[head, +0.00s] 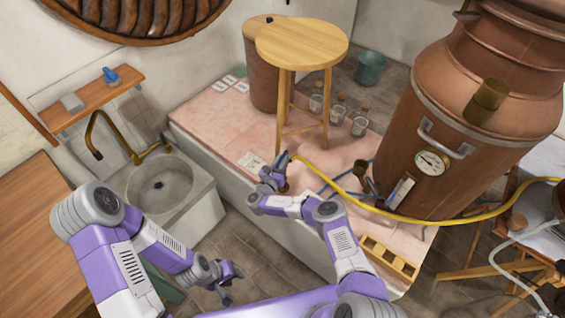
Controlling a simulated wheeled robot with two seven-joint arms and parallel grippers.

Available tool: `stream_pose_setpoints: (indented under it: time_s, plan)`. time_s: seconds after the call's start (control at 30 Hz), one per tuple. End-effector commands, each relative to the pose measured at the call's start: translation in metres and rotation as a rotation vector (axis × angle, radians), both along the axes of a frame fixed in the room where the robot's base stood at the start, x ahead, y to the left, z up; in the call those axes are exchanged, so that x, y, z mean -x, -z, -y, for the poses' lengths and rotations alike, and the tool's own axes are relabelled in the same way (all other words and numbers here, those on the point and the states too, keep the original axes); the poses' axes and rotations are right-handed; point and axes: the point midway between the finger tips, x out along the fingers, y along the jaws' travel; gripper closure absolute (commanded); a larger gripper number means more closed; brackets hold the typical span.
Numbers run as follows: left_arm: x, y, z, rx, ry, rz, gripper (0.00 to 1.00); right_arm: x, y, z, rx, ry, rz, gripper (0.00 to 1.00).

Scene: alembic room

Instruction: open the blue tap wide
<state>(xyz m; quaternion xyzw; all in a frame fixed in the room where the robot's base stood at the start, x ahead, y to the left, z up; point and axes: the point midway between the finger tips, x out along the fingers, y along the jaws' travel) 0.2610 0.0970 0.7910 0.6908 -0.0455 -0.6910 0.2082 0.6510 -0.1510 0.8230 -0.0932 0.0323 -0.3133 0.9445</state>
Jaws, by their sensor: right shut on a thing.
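My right gripper (277,178) is shut at the front edge of the pink tiled bench (215,115), close to the end of a yellow hose (345,189). What it grips is mostly hidden behind its jaws; its place suggests the blue tap, but I cannot make out the tap's handle or how far it is turned. Thin blue tubing (331,183) runs from near there toward the copper still. My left gripper (229,284) is open and empty, low over the floor in front of the bench.
A wooden stool (301,46) stands on the bench behind my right gripper, with glass bottles (337,112) beside it. The copper still (455,150) with a gauge is at right. A stone sink (165,188) with a brass spout is at left.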

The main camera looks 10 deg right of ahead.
Motion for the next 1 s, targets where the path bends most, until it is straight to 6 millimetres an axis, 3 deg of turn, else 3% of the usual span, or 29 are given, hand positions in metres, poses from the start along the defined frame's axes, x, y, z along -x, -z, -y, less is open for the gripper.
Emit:
stream_pose_setpoints:
  time_s: [0.3,0.83,0.87,1.0]
  plan:
    - [0.0001,0.0138,0.0,0.0,0.0,0.0,0.61,-0.0015,0.0005,0.0007,0.004,0.128,0.002,1.0]
    - [0.0,0.0149,0.0,0.0,0.0,0.0,0.61,-0.0023,-0.0019,0.0016,0.006,0.151,0.004,1.0]
    - [-0.0001,0.015,0.0,0.0,0.0,0.0,0.61,-0.0024,-0.0019,0.0017,0.006,0.151,0.004,0.77]
    - [-0.0001,0.015,0.0,0.0,0.0,0.0,0.61,-0.0023,-0.0016,0.0007,0.004,0.148,0.003,0.55]
